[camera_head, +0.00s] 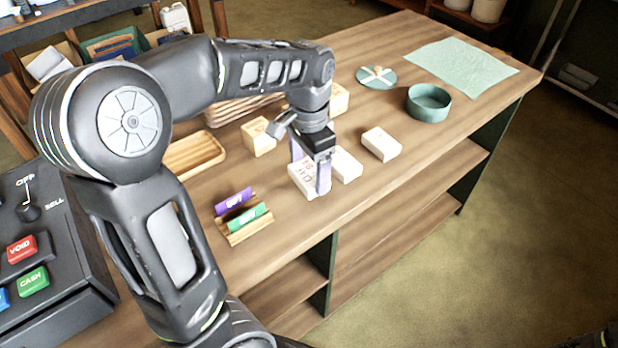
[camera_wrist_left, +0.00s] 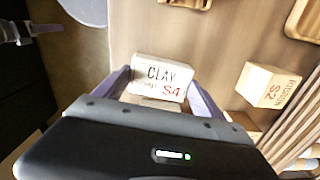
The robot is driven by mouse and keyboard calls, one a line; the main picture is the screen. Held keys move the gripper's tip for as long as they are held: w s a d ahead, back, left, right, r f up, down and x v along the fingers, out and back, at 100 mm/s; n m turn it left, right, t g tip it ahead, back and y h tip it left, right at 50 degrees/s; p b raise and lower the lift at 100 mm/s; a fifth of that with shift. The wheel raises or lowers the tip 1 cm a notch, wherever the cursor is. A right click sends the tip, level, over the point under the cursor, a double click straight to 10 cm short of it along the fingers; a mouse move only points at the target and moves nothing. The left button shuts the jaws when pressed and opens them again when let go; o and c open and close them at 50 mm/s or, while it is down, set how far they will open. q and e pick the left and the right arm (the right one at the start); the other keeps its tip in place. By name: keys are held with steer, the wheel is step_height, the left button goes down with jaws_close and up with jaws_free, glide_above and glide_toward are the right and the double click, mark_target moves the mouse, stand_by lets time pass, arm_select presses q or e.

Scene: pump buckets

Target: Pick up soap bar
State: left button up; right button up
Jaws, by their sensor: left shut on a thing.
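The white soap bar (camera_head: 303,182) sits between the purple fingers of my left gripper (camera_head: 311,168), at the wooden counter's front part. In the left wrist view the bar (camera_wrist_left: 160,78) shows the words "CLAY" and "$4", with a finger of the left gripper (camera_wrist_left: 157,88) on each side. The left gripper is shut on it. I cannot tell whether the bar still touches the counter. Two other pale bars, a nearer one (camera_head: 345,165) and a farther one (camera_head: 381,144), lie to its right.
A small wooden stand (camera_head: 243,217) with purple and green cards is left of the bar. A tan block (camera_head: 258,136) and a wooden tray (camera_head: 195,153) lie behind. A green bowl (camera_head: 428,102) stands at right. The cash register (camera_head: 50,245) is at lower left.

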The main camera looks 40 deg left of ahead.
mark_target(309, 173)
arm_select(q)
step_height(309, 173, up, 6)
steer(key=shift+r, duration=0.2)
stand_by(0.8)
